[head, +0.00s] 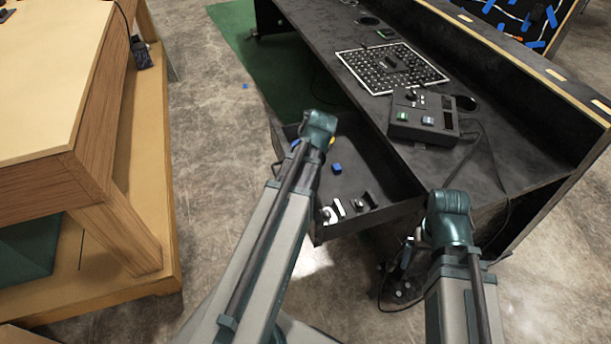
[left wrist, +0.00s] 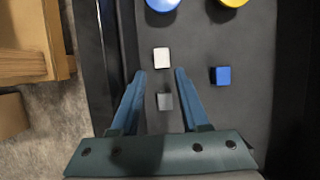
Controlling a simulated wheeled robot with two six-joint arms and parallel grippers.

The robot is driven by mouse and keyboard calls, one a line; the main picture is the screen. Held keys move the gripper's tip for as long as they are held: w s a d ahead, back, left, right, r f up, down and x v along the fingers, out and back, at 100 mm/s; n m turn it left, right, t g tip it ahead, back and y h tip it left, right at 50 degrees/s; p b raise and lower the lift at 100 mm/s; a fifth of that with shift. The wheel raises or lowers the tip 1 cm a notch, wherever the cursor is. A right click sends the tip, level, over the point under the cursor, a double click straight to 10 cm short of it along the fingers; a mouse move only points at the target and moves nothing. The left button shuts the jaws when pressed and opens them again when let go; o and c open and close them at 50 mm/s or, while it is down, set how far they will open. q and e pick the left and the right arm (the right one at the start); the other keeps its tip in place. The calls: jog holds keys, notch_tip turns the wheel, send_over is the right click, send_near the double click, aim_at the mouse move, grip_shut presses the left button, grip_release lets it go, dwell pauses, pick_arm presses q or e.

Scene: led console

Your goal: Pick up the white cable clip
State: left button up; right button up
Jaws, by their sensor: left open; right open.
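A small white block (left wrist: 162,57), which looks like the white cable clip, lies on the dark drawer floor in the left wrist view. My left gripper (left wrist: 160,74) is open above the drawer, its fingertips on either side and slightly short of the white block. A grey block (left wrist: 165,101) shows between the fingers, nearer the palm.
The open drawer (head: 318,233) also holds a blue block (head: 337,168), another white item (head: 334,211) near its front, and round blue (left wrist: 163,4) and yellow (left wrist: 232,2) things. A control box (head: 424,117) and a perforated board (head: 358,67) rest on the desk. A wooden table (head: 50,85) stands left.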

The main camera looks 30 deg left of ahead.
pick_arm(q)
jog(key=shift+w+a+f, duration=0.1)
jog(key=shift+f, duration=0.15)
jog(key=b+x, duration=0.4)
jog(key=x, duration=0.1)
jog(key=shift+w+a+b, duration=0.15)
jog(key=shift+w+b, duration=0.15)
jog(key=shift+r, duration=0.15)
grip_shut()
